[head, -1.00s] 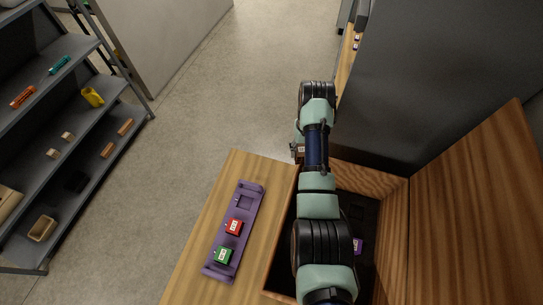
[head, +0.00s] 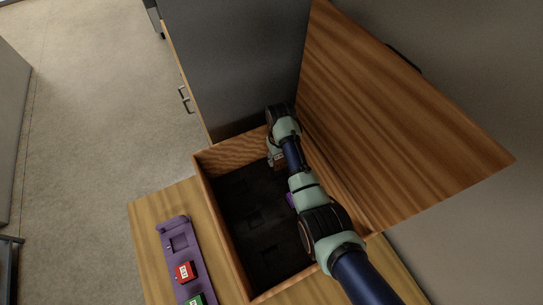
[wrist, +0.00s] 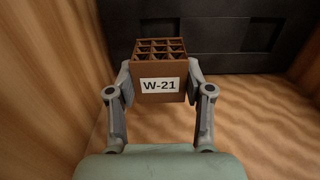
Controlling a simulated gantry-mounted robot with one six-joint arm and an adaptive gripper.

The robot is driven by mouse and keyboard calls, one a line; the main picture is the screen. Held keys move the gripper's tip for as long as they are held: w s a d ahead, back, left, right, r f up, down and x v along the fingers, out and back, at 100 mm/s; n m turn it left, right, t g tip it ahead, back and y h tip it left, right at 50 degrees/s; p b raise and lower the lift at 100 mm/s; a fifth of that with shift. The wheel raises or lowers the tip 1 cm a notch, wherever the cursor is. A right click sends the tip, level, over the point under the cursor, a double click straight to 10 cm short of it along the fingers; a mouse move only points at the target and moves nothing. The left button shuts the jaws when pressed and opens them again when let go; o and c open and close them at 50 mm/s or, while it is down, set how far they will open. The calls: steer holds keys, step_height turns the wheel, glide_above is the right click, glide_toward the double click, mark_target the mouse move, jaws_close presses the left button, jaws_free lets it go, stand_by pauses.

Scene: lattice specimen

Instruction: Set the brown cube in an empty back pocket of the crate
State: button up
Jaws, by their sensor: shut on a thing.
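The brown cube (wrist: 160,85) has an open lattice top and a white label reading W-21. My gripper (wrist: 159,92) is shut on it, one finger on each side. In the head view the cube (head: 279,161) is small and partly covered by my arm, over the back right part of the crate (head: 205,174). The crate is wooden, with a dark insert (head: 237,207) that has square pockets; some look empty. The back right of the insert is hidden by my arm. In the wrist view the dark insert (wrist: 225,45) lies beyond the cube.
A purple cube (head: 291,201) shows partly beside my arm in the crate. The raised wooden lid (head: 395,110) stands at the right. Left of the crate, a purple rack (head: 168,228) holds a red cube (head: 185,271) and a green cube (head: 196,300); its back slot is empty.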

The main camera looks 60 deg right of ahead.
mark_target(278, 165)
steer(key=shift+f+b, duration=2.55)
steer(key=shift+f, duration=0.1)
steer(key=shift+r, duration=0.1)
steer(key=o, duration=0.6)
steer(key=shift+c, duration=0.2)
steer(key=c, duration=0.5)
steer(key=shift+p, duration=0.3)
